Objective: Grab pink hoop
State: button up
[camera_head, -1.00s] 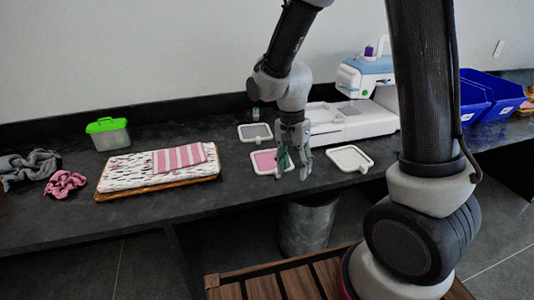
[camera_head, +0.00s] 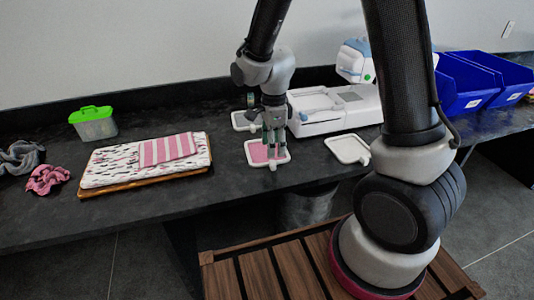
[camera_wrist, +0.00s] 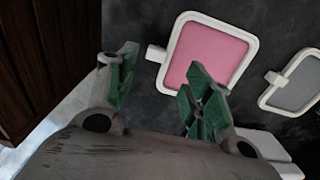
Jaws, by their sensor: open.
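The pink hoop (camera_head: 257,153) is a white square frame with rounded corners, pink fabric inside and a small tab on its edge. It lies flat on the dark counter. In the wrist view the pink hoop (camera_wrist: 208,55) shows just beyond the fingers, its tab between them. My gripper (camera_head: 273,154) points down over the hoop's right part in the head view. Its green-padded fingers (camera_wrist: 160,78) are apart, with nothing held between them. I cannot tell the exact height above the counter.
A grey hoop (camera_head: 243,120) lies behind, and a white hoop (camera_head: 348,149) lies to the right. A sewing machine (camera_head: 330,107) stands close behind. Folded fabric on a board (camera_head: 140,187), a green-lidded box (camera_head: 95,127) and blue bins (camera_head: 462,85) are farther off.

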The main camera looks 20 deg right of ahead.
aim_at(273, 162)
jog(key=f, duration=0.6)
jog(key=shift+s+a, duration=0.15)
jog(key=shift+s, duration=0.2)
jog(key=shift+r, duration=0.1)
jog(key=c, duration=1.1)
